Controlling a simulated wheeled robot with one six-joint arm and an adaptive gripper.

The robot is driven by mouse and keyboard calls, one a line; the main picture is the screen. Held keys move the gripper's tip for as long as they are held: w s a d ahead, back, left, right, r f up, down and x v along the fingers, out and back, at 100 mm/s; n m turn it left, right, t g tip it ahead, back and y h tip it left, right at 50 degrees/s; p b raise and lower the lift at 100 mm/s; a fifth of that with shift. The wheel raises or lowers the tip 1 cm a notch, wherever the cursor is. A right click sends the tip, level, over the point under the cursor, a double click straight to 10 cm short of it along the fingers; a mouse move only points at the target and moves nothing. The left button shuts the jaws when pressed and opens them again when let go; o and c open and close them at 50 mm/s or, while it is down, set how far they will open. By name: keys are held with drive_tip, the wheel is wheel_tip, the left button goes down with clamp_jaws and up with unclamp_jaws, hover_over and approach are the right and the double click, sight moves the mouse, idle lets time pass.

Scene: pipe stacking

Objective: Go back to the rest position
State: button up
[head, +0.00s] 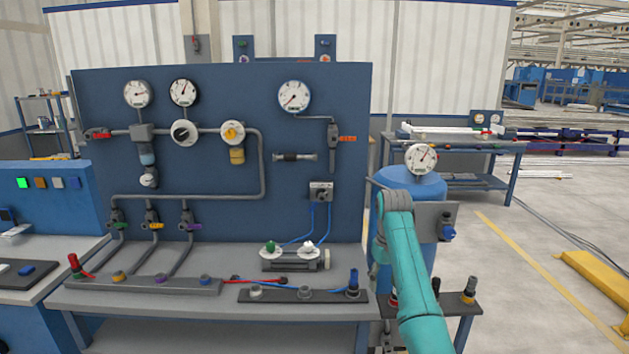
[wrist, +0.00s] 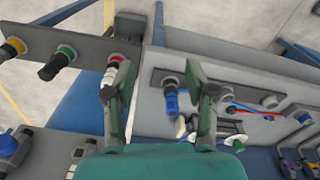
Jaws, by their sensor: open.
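My gripper (wrist: 160,92) is open in the wrist view, its two dark green fingers spread apart with nothing held between them. In the head view my teal arm is at the lower right, in front of the blue tank (head: 428,190), and its fingers cannot be made out. In the wrist view a fitting with a red top (wrist: 114,62) is partly hidden by the left finger. A blue fitting (wrist: 171,103) shows in the gap between the fingers. How far the fingers are above these fittings cannot be told.
The blue panel (head: 215,90) with gauges and pipes stands behind the grey bench (head: 160,308). A blue-and-black fitting (head: 352,281) stands on the bench's right rail. A small side shelf (head: 452,306) holds fittings near my arm. Open floor (head: 540,300) lies to the right.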

drive_tip(key=s+f+t, duration=0.2)
drive_tip(key=s+f, duration=0.3)
drive_tip(key=f, duration=0.9)
drive_tip(key=s+f+t, duration=0.1)
drive_tip(key=s+f, duration=0.3)
drive_tip(key=f, duration=0.9)
drive_tip(key=s+f+m+t, duration=0.1)
drive_tip(key=s+f+t, duration=0.1)
drive_tip(key=s+f, duration=0.55)
drive_tip(key=s+f+t, duration=0.2)
drive_tip(key=s+f, duration=0.2)
drive_tip(key=s, duration=0.7)
drive_tip(key=s+r+m+t, duration=0.1)
drive_tip(key=s+r+t, duration=0.15)
drive_tip(key=s, duration=0.95)
drive_tip(key=s+r+t, duration=0.1)
drive_tip(key=s+r, duration=0.2)
drive_tip(key=s, duration=0.8)
drive_tip(key=s+r+t, duration=0.2)
drive_tip(key=s+r, duration=0.6)
drive_tip(key=r, duration=0.3)
drive_tip(key=s+r+m+t, duration=0.1)
drive_tip(key=s+r+t, duration=0.1)
drive_tip(key=s+r, duration=0.6)
wheel_tip(320, 180, up, 4)
drive_tip(key=shift+s+f, duration=0.1)
drive_tip(key=shift+s, duration=0.05)
